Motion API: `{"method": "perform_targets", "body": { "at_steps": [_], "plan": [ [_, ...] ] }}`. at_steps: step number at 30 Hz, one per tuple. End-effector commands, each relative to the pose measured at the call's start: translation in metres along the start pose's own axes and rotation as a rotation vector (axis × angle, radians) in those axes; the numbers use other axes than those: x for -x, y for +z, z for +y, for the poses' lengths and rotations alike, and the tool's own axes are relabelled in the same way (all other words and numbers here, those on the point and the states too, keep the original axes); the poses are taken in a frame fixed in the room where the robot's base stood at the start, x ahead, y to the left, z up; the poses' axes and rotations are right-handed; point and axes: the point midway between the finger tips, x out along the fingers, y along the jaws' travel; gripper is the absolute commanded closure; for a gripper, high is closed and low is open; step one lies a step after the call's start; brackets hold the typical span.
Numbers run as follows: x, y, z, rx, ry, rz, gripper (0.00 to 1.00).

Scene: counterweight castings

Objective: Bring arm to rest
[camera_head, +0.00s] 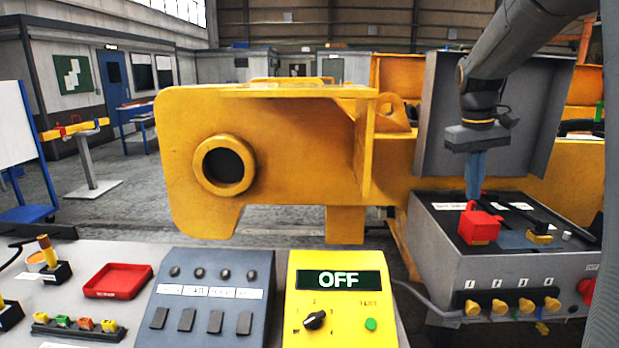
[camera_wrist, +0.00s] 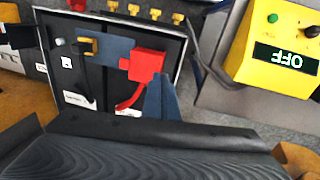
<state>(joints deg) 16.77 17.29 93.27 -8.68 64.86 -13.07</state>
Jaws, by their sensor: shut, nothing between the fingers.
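My gripper (camera_head: 474,185) hangs pointing down over the grey control box (camera_head: 433,240) at the right in the head view. Its blue fingers are together with nothing between them. Their tips are close to a red block-shaped part (camera_head: 480,226) on the box's dark top; I cannot tell whether they touch it. In the wrist view the blue fingers (camera_wrist: 160,92) show beside the red part (camera_wrist: 148,66), which has a curved red arm.
A yellow meter (camera_head: 335,260) reading OFF and a grey switch panel (camera_head: 210,262) stand on the bench, with a red tray (camera_head: 118,281) to their left. A large yellow casting (camera_head: 290,130) stands behind. The box's raised grey lid (camera_head: 432,110) stands behind my gripper.

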Motion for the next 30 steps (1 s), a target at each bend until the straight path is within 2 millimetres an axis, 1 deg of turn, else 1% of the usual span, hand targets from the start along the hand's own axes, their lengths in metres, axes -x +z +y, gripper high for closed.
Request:
{"method": "perform_targets", "body": {
  "at_steps": [1, 2, 3, 5, 6, 8, 9, 11, 12, 15, 18, 21, 24, 30],
  "plan": [
    [-0.020, 0.011, -0.028, 0.012, -0.017, 0.007, 1.00],
    [-0.031, 0.017, -0.043, 0.016, -0.025, 0.013, 1.00],
    [-0.045, 0.026, -0.062, 0.020, -0.037, 0.021, 1.00],
    [-0.065, 0.043, -0.090, 0.023, -0.056, 0.033, 1.00],
    [-0.078, 0.055, -0.108, 0.023, -0.067, 0.040, 1.00],
    [-0.098, 0.076, -0.135, 0.024, -0.085, 0.049, 1.00],
    [-0.111, 0.091, -0.151, 0.024, -0.096, 0.055, 1.00],
    [-0.128, 0.116, -0.173, 0.021, -0.111, 0.062, 1.00],
    [-0.139, 0.132, -0.186, 0.018, -0.120, 0.066, 1.00],
    [-0.161, 0.169, -0.212, 0.011, -0.138, 0.075, 1.00],
    [-0.176, 0.197, -0.227, 0.003, -0.150, 0.081, 1.00],
    [-0.184, 0.213, -0.234, -0.002, -0.155, 0.082, 1.00],
    [-0.187, 0.219, -0.236, -0.006, -0.157, 0.085, 1.00],
    [-0.187, 0.219, -0.236, -0.006, -0.157, 0.085, 1.00]
  ]
}}
